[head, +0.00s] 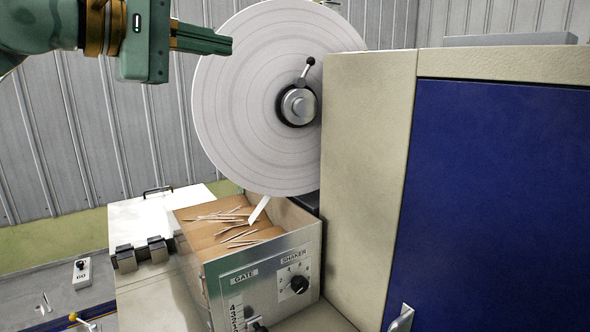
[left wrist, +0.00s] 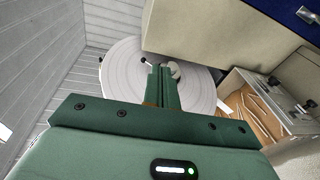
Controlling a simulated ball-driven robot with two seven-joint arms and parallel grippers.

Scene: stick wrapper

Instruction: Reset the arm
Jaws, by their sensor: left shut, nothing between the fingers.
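My left gripper (head: 216,42) is at the upper left of the head view, in front of the large white paper reel. Its green fingers are shut and hold nothing. In the left wrist view my left gripper (left wrist: 163,70) points toward the same reel, its fingers together. The reel (head: 245,120) is mounted upright on a hub with a black-knobbed lever (head: 305,70). My right gripper is in neither view.
Below the reel is a metal hopper (head: 312,262) with thin sticks (head: 240,234) in it and GATE and SHAKER controls on its front. A beige cabinet (head: 365,180) with a blue panel (head: 490,200) stands at the right. A white lidded box (head: 150,212) is at the left.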

